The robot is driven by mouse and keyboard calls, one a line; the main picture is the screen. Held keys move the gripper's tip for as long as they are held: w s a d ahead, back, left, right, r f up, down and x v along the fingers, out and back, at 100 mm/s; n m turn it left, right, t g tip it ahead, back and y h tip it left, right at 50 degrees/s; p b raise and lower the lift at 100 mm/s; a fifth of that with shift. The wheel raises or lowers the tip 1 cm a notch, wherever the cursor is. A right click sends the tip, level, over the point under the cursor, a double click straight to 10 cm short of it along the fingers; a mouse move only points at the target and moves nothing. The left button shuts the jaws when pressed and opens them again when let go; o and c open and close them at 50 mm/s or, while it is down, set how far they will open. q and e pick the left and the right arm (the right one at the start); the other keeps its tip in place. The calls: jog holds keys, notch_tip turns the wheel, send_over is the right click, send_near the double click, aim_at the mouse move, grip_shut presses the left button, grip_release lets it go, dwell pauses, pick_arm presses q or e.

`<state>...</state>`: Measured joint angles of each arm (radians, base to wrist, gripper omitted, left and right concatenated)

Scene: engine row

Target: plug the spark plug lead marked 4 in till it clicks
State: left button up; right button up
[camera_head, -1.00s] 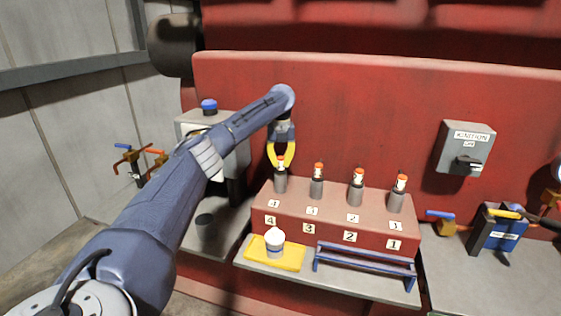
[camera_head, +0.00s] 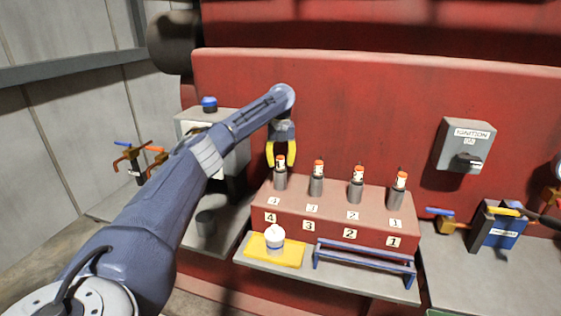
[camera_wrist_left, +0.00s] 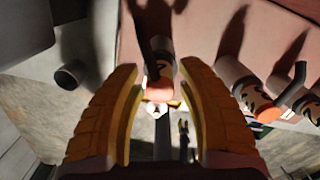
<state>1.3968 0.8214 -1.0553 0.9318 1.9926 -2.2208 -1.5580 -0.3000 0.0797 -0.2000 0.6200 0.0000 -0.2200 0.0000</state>
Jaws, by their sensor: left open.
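The spark plug lead at position 4 (camera_head: 280,164) has an orange top and a pale marked band. It stands upright in the leftmost grey holder on the red block (camera_head: 335,205), above the plate marked 4. My left gripper (camera_head: 283,161) is open, its yellow fingers pointing down on either side of the lead's top. In the left wrist view the orange end of the lead (camera_wrist_left: 159,84) shows between the spread fingers, with gaps visible. Whether the lead is fully seated cannot be told. My right gripper is not in view.
Similar orange-topped leads stand at positions 3 (camera_head: 318,168), 2 (camera_head: 357,175) and 1 (camera_head: 401,179). In front are a yellow tray (camera_head: 293,258) with a white-topped cup (camera_head: 274,238) and a blue rack (camera_head: 365,255). An ignition box (camera_head: 465,146) is on the red wall.

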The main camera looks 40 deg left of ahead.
pick_arm(q)
jog(key=shift+r, duration=0.1)
notch_tip(320, 180, up, 12)
jog(key=shift+s+d, duration=0.2)
dwell(0.3)
dwell(0.4)
